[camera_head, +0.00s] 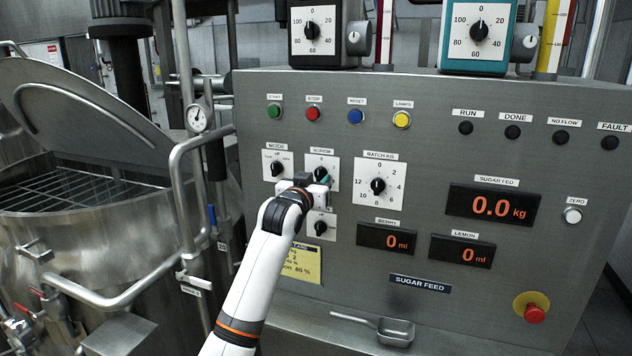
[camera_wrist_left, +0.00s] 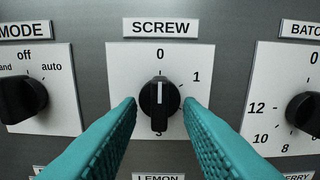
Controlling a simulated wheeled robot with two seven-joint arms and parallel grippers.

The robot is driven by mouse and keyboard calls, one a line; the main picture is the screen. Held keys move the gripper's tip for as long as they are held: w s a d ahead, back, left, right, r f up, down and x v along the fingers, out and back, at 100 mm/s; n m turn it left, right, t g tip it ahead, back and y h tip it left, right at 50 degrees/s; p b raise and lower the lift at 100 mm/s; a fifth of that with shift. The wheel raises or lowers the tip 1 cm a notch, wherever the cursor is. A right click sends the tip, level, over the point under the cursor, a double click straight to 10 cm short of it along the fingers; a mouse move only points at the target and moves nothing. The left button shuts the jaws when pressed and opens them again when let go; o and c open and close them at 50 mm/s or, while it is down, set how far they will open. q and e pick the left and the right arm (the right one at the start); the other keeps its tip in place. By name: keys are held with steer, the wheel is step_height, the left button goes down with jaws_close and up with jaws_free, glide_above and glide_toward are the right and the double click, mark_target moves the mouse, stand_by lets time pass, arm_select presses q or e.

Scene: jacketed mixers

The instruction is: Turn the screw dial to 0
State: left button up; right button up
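The screw dial (camera_wrist_left: 160,100) is a black knob on a white plate under a SCREW label. The plate shows 0 at the top, 1 at upper right and 3 at the bottom. The white line on the knob is on its upper half and points up at 0. My left gripper (camera_wrist_left: 160,108) is open, its teal fingers on either side of the knob with a narrow gap each side. In the head view, the screw dial's plate (camera_head: 329,160) shows behind my left gripper (camera_head: 325,182), which partly covers it. My right gripper is not in view.
The mode dial (camera_wrist_left: 20,100) is close on the left and the batch dial (camera_wrist_left: 305,110) on the right. Below is another dial (camera_head: 320,228). Coloured buttons (camera_head: 356,116) line the panel above. A red stop button (camera_head: 534,312) is at lower right. A metal scoop (camera_head: 394,331) lies below.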

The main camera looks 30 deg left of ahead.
arm_select(q)
steer(key=b+v, duration=0.3)
steer(key=v, duration=0.9)
steer(key=shift+b, duration=0.4)
steer(key=shift+r, duration=0.1)
